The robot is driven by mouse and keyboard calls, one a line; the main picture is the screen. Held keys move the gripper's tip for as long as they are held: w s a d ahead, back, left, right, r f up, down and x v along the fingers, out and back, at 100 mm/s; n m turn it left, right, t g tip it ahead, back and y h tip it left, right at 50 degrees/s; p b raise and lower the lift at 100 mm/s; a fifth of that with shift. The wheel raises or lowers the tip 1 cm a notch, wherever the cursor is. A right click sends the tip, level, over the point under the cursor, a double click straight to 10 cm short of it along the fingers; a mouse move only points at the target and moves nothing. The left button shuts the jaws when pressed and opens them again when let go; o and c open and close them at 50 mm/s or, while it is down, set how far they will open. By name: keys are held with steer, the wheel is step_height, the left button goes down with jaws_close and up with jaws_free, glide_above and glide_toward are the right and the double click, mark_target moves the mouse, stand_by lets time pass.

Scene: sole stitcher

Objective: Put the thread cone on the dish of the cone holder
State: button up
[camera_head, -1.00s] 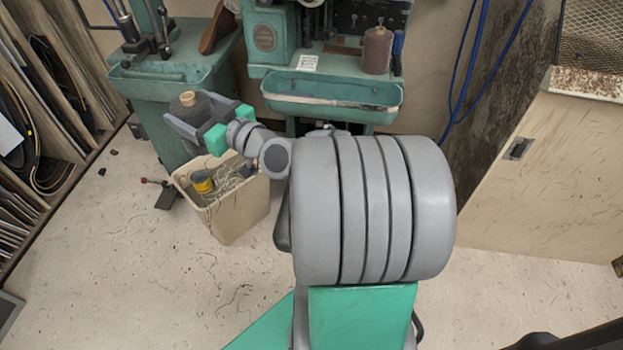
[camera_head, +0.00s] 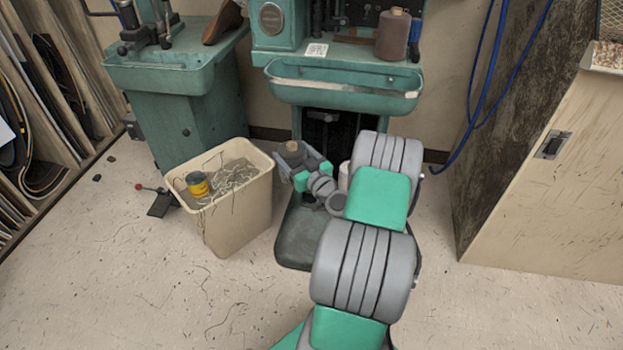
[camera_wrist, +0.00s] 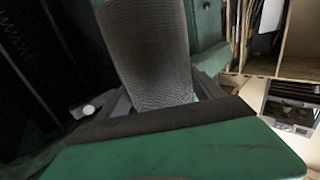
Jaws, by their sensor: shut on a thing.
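My gripper (camera_head: 293,160) is low in front of the green machine's base, just right of the bin, in the head view. It is shut on a dark grey thread cone (camera_wrist: 150,50), whose ribbed wound side fills the upper middle of the wrist view. In the head view only the cone's tan top and a little of its dark side show between the fingers. A brown thread cone (camera_head: 393,35) stands upright on the machine's shelf, apart from my gripper. I cannot make out the cone holder or its dish for certain.
A beige bin (camera_head: 228,215) with scraps and a yellow tin stands close left of my gripper. The machine's green tray (camera_head: 345,92) juts out above it. A whitish object (camera_head: 343,176) is partly hidden behind my arm. A wooden cabinet (camera_head: 535,205) stands right.

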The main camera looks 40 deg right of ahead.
steer(key=shift+w+d+f+b, duration=0.9)
steer(key=shift+d+f+b, duration=0.4)
steer(key=shift+d+f, duration=0.8)
steer(key=shift+w+d+f+b, duration=0.9)
steer(key=shift+d+f+b, duration=0.4)
steer(key=shift+d+f, duration=0.75)
steer(key=shift+w+d+f+b, duration=0.9)
steer(key=shift+d+f+b, duration=0.4)
steer(key=shift+d+f, duration=0.75)
steer(key=shift+a+f, duration=0.1)
steer(key=shift+a, duration=0.05)
steer(key=shift+f, duration=0.15)
steer(key=o, duration=1.7)
steer(key=shift+c, duration=0.2)
